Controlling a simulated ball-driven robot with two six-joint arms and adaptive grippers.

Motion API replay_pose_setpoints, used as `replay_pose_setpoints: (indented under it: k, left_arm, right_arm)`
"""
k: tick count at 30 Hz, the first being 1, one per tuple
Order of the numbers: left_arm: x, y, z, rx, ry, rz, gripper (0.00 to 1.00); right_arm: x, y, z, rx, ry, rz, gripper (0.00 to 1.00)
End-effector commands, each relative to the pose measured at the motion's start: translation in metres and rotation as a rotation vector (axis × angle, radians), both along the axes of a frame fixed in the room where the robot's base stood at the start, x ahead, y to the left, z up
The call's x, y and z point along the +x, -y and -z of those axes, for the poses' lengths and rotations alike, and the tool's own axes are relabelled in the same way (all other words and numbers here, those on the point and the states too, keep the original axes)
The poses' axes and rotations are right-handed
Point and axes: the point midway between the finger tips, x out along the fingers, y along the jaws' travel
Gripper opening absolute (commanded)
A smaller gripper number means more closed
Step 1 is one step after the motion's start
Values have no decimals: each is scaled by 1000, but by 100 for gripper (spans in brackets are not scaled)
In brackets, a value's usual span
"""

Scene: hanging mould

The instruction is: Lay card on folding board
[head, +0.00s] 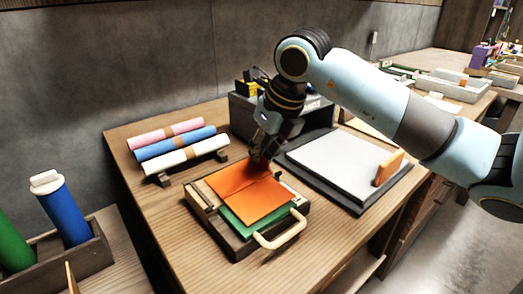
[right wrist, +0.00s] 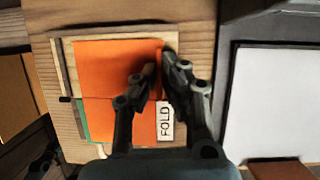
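The orange card (head: 252,193) lies over the folding board (head: 236,245), with a crease line across its middle. A green sheet (head: 246,230) shows beneath its front edge. My right gripper (head: 259,162) is down at the card's back right part. In the right wrist view its fingertips (right wrist: 159,66) are close together, one on each side of a narrow orange strip along the card's right edge (right wrist: 108,68), and appear shut on it. A white FOLD label (right wrist: 165,122) lies beside that edge.
Pink, blue and white rolls (head: 170,146) lie on a rack at the back left. A beige handle (head: 281,232) sticks out at the board's front.

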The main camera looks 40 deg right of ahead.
Motion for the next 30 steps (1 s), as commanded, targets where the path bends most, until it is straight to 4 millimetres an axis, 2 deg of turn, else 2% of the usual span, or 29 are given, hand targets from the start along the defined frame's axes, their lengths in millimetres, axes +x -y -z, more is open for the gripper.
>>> replay_pose_setpoints:
  k: [22, 27, 29, 30]
  left_arm:
    - [-1, 0, 4, 0, -1, 0, 40]
    - [-1, 0, 3, 0, -1, 0, 40]
    - [-1, 0, 3, 0, -1, 0, 40]
    - [-1, 0, 3, 0, -1, 0, 40]
  right_arm:
    - [0, 0, 4, 0, 0, 0, 0]
    - [0, 0, 3, 0, 1, 0, 24]
    - [0, 0, 3, 0, 0, 0, 32]
    - [0, 0, 3, 0, 0, 0, 33]
